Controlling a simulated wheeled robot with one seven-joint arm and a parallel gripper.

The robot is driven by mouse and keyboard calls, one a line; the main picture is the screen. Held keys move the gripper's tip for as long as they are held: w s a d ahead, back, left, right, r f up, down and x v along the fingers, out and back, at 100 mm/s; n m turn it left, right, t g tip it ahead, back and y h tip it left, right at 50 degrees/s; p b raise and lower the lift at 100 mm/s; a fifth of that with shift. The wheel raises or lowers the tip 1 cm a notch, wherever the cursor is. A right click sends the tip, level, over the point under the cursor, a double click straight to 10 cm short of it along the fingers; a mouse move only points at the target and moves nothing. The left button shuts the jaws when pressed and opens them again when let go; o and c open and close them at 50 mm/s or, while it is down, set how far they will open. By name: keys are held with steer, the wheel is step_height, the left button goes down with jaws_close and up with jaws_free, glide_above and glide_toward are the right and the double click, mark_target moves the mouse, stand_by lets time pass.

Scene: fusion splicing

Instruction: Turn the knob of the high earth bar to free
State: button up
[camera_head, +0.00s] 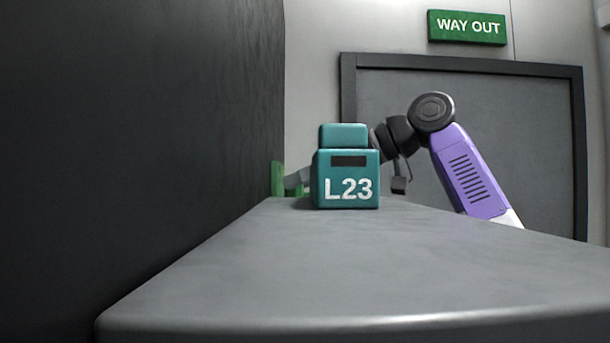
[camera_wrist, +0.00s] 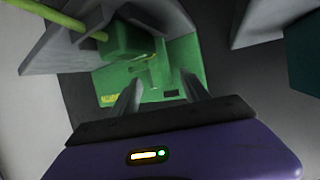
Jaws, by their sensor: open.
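In the wrist view a green fitting shows ahead of my gripper (camera_wrist: 161,84). It has a flat green plate (camera_wrist: 188,62) with a yellow label and a dark mark low on it. A darker green block (camera_wrist: 124,40) sits at its upper left, with a yellow-green bar (camera_wrist: 55,14) running off to the upper left. A small green raised part, perhaps the knob (camera_wrist: 150,66), lies between my two fingers in the picture. My fingers are apart with nothing between them; contact is not clear. In the head view the green fitting (camera_head: 277,179) is mostly hidden.
A teal box marked L23 (camera_head: 346,181) stands on the grey top (camera_head: 350,265) and hides my gripper in the head view. A dark wall (camera_head: 140,120) rises at the left. A grey door (camera_head: 480,100) and a WAY OUT sign (camera_head: 467,28) are behind.

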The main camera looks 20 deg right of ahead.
steer(key=shift+a, duration=0.1)
jaws_close()
steer(key=shift+w, duration=0.1)
steer(key=shift+n+g, duration=0.3)
steer(key=shift+w+d+n+g+y, duration=0.15)
steer(key=shift+d+n+g+y, duration=0.05)
steer(key=shift+n+g+y, duration=0.7)
steer(key=shift+n+g, duration=0.1)
jaws_free()
